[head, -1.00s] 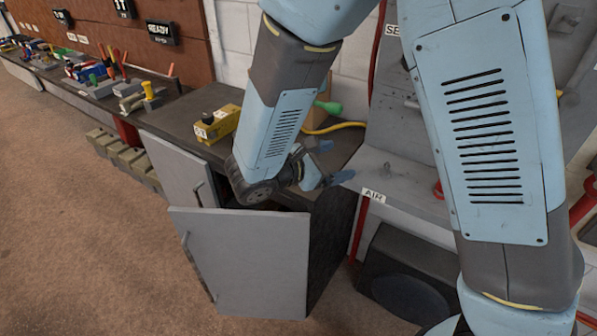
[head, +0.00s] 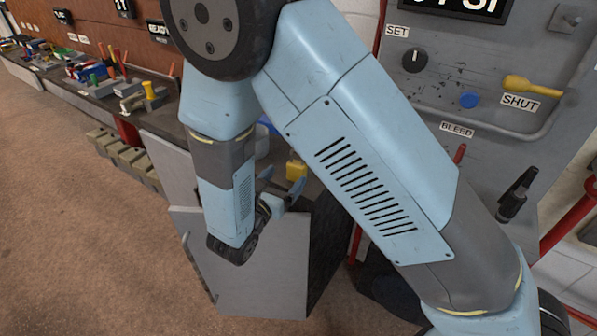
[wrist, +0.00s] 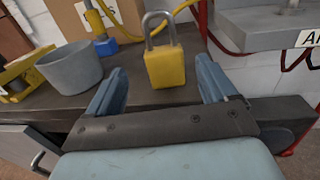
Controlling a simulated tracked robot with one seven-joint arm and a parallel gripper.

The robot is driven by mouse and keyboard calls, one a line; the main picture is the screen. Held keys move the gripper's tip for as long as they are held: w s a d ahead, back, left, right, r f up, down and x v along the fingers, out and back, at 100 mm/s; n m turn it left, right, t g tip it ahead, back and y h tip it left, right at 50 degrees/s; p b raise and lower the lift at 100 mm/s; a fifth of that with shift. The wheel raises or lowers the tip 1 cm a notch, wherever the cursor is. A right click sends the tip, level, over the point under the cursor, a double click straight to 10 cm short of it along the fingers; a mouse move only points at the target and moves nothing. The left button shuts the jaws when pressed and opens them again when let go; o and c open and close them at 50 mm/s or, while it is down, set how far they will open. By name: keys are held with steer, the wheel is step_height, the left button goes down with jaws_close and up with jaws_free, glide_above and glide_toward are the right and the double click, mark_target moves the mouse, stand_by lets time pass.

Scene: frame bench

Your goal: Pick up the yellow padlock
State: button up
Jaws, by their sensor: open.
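The yellow padlock (wrist: 166,67) stands on the dark bench top (wrist: 60,97) with its grey shackle up, in the wrist view. It also shows in the head view (head: 296,170), just beyond my gripper. My gripper (wrist: 163,82) is open and empty. Its two blue fingers point toward the padlock, one to each side of it in the wrist view, with the padlock slightly nearer the right finger. I cannot tell whether the fingertips reach alongside it. In the head view my gripper (head: 280,183) is partly hidden behind my arm.
A grey cup (wrist: 71,69) stands left of the padlock, with a yellow tool (wrist: 22,72) farther left. A cardboard box (wrist: 95,20) and yellow hose (wrist: 222,45) are behind. Grey cabinet doors (head: 265,260) stand open below the bench. A grey panel rises at right.

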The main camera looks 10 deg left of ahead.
mark_target(294, 167)
steer(key=shift+d+x, duration=0.15)
steer(key=shift+x, duration=1.85)
steer(key=shift+d+x, duration=0.15)
steer(key=shift+x, duration=1.8)
steer(key=shift+s+r, duration=0.1)
steer(key=shift+r, duration=0.05)
steer(key=shift+c, duration=0.5)
steer(key=c, duration=1.1)
steer(key=shift+r, duration=0.15)
steer(key=shift+r, duration=0.25)
step_height(294, 167, up, 2)
steer(key=shift+r, duration=0.1)
steer(key=s+r, duration=0.3)
steer(key=s, duration=0.1)
steer(key=s+a+r, duration=0.1)
steer(key=s+r, duration=0.2)
steer(key=s, duration=0.2)
steer(key=s+r, duration=0.4)
steer(key=s, duration=0.1)
steer(key=shift+a, duration=0.35)
